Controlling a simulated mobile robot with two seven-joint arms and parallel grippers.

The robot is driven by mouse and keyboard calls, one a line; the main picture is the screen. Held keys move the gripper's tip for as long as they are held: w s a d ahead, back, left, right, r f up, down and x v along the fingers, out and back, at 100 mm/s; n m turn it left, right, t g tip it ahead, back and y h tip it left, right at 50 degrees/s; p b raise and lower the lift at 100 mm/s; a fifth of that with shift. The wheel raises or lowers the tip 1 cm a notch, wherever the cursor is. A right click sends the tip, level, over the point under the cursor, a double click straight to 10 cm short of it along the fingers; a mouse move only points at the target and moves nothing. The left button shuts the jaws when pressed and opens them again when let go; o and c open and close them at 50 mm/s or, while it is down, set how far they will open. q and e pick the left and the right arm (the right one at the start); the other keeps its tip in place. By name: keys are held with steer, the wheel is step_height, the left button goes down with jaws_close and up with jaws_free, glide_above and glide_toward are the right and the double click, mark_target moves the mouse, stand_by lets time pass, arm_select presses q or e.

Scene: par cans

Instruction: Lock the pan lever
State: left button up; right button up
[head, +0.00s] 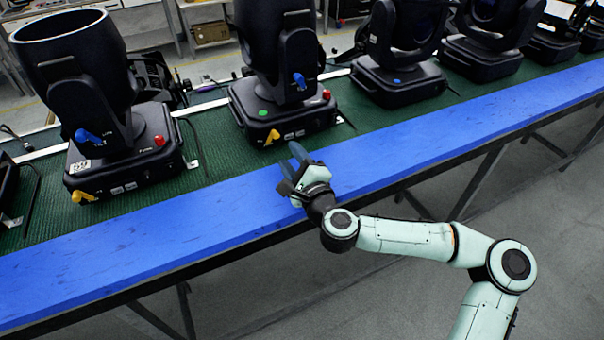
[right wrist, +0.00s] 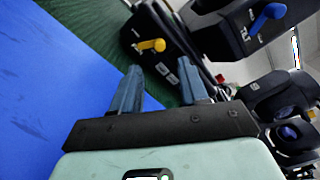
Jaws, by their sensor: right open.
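A black moving-head light (head: 276,50) stands on the green belt just beyond my right gripper. A yellow lever (head: 272,137) sticks out from the front of its base; it also shows in the right wrist view (right wrist: 151,45). A blue lever (head: 299,80) sits higher on its yoke and shows in the right wrist view (right wrist: 268,15) beside white lettering. My right gripper (head: 290,160) is open and empty over the blue edge, short of the yellow lever and apart from it. Its two blue-grey fingers (right wrist: 161,72) point toward the base in the right wrist view. My left gripper is not in view.
A similar light (head: 85,80) with its own yellow lever (head: 83,196) and blue lever (head: 89,137) stands at left. More lights (head: 400,60) line the belt to the right. The blue front edge (head: 400,152) is clear. Grey floor lies in front.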

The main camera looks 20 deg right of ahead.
steer(key=s, duration=0.6)
steer(key=shift+d, duration=0.1)
stand_by(0.3)
